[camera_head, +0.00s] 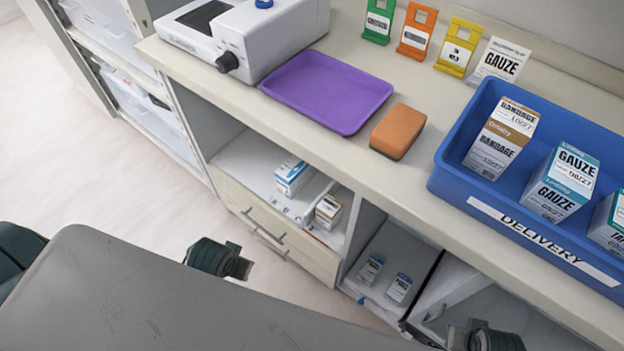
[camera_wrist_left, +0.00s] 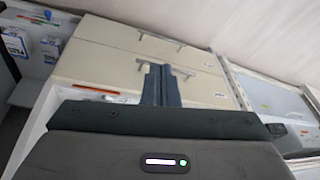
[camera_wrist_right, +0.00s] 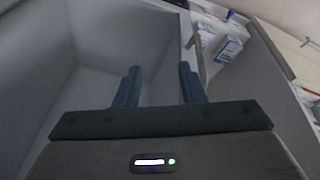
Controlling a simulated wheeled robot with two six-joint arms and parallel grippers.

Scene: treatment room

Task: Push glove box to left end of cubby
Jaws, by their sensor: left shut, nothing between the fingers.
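A white-and-blue box (camera_head: 292,175), which looks like the glove box though its label is too small to read, stands in the open cubby (camera_head: 250,155) above the drawers. A smaller white-and-brown box (camera_head: 328,211) stands nearer the front of the cubby, to its right. My left gripper (camera_head: 242,268) is in front of the drawers, apart from both boxes. Its fingers are together and empty in the left wrist view (camera_wrist_left: 166,84). My right gripper (camera_head: 487,338) is low at the front right. Its fingers are apart and empty in the right wrist view (camera_wrist_right: 160,85), facing a grey compartment.
Drawers (camera_head: 270,230) lie under the cubby. Two small boxes (camera_head: 370,268) stand in the neighbouring compartment. The counter above holds a purple tray (camera_head: 345,85), an orange-brown sponge (camera_head: 398,130) and a blue delivery bin (camera_head: 450,150). An open compartment (camera_head: 470,290) is at the right.

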